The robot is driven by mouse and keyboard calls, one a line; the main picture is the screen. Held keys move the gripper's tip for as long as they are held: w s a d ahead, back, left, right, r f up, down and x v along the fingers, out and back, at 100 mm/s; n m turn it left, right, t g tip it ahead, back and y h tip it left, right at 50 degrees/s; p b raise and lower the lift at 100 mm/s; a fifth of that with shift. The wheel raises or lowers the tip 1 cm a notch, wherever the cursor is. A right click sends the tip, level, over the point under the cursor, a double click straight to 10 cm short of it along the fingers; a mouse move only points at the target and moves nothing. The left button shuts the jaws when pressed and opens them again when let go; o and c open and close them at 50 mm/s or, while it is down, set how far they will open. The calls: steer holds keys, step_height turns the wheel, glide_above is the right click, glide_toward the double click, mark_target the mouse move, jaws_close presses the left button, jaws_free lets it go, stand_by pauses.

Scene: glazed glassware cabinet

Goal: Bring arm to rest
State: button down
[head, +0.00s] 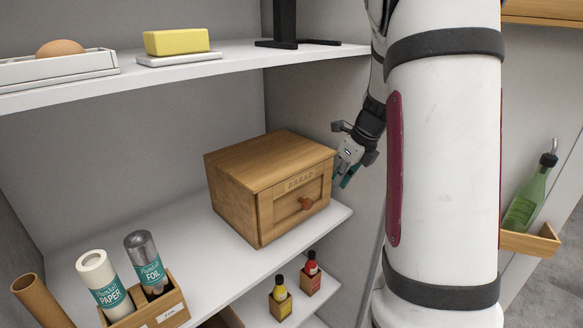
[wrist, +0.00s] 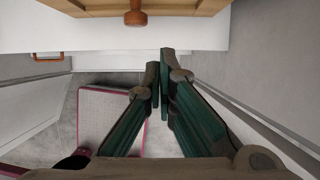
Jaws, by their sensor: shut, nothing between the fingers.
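My gripper (head: 347,178) is to the right of the wooden bread box (head: 240,211), close to its front right edge in the head view. In the wrist view my gripper (wrist: 160,75) has its green fingers drawn together at the tips, with nothing between them. The bread box has a closed front door with a round knob (head: 306,203). The knob also shows at the top of the wrist view (wrist: 135,17). My white arm runs down the right of the head view and hides part of the scene behind it.
The bread box stands on the middle shelf (head: 200,262). Foil and paper rolls (head: 105,280) stand at lower left. Small bottles (head: 280,289) sit below. The upper shelf (head: 230,58) holds butter (head: 176,41) and an egg (head: 60,48). A green bottle (head: 527,200) stands in a side rack at right.

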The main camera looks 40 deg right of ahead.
steer(key=s+a+r+n+y, duration=0.1)
steer(key=s+a+r+n, duration=0.3)
steer(key=a+n, duration=0.45)
steer(key=s+a+r+n, duration=0.1)
steer(key=a+r+n, duration=0.55)
steer(key=a, duration=0.35)
steer(key=s+a+n, duration=0.5)
steer(key=s+n, duration=0.2)
steer(key=n, duration=0.2)
steer(key=s+a+r+n+h, duration=0.1)
steer(key=s+a+n, duration=0.5)
steer(key=n, duration=0.4)
steer(key=shift+s+t+h, duration=0.3)
steer(key=shift+s+t, duration=0.1)
steer(key=shift+s, duration=0.45)
